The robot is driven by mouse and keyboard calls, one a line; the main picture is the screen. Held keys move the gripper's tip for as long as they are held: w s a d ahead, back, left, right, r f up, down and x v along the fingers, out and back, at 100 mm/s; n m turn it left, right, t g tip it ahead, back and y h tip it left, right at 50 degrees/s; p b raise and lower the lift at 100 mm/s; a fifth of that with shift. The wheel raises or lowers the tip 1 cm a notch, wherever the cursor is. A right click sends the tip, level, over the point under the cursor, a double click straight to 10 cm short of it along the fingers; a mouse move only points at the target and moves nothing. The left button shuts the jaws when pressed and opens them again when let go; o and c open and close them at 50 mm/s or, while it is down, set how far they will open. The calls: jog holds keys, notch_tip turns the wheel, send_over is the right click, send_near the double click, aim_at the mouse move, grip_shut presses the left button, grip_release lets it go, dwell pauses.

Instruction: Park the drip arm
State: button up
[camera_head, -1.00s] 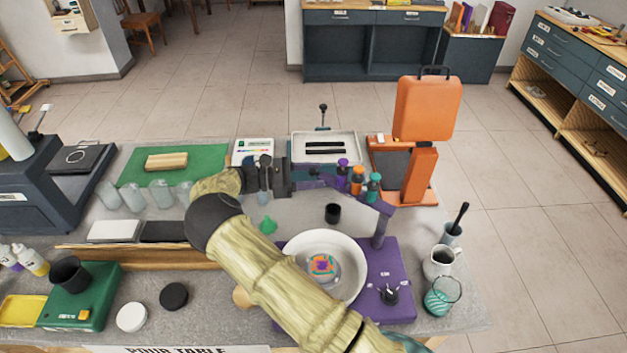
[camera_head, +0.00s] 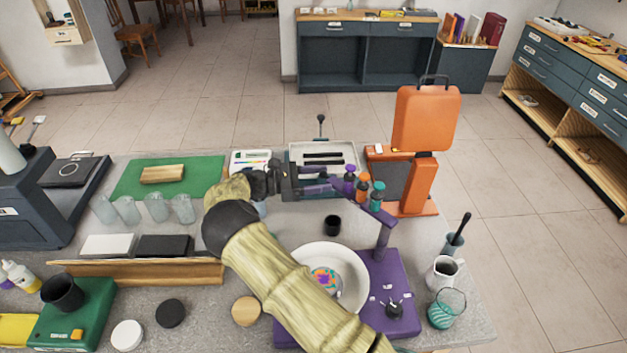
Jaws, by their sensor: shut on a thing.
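The purple drip arm (camera_head: 374,208) reaches left from an upright post on the purple base (camera_head: 393,268). It carries small purple, orange and teal bottles (camera_head: 362,187). My gripper (camera_head: 300,182) is shut on the left end of the drip arm, beyond the white bowl. The arm stands swung out toward the back, clear of the bowl. The white bowl (camera_head: 358,276) sits on the base and holds a multicoloured pattern. My forearm hides part of the bowl and base.
An orange press (camera_head: 427,120) stands close behind the drip arm. A white tray (camera_head: 347,152) lies behind my gripper. A small black cup (camera_head: 332,225) stands between arm and bowl. A pitcher (camera_head: 441,272) and a teal-striped glass (camera_head: 441,312) stand at right.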

jog(key=shift+w+d+g, duration=0.2)
jog(key=shift+d+g, duration=0.1)
jog(key=shift+d, duration=0.8)
jog(key=shift+c, duration=0.5)
jog(key=shift+r, duration=0.1)
jog(key=shift+a, duration=0.15)
jog(key=shift+a+b, duration=0.55)
jog(key=shift+a, duration=0.35)
jog(key=s+a+b, duration=0.1)
jog(key=a+b, duration=0.2)
jog(key=a, duration=0.9)
jog(key=shift+s, duration=0.15)
jog(key=shift+f, duration=0.2)
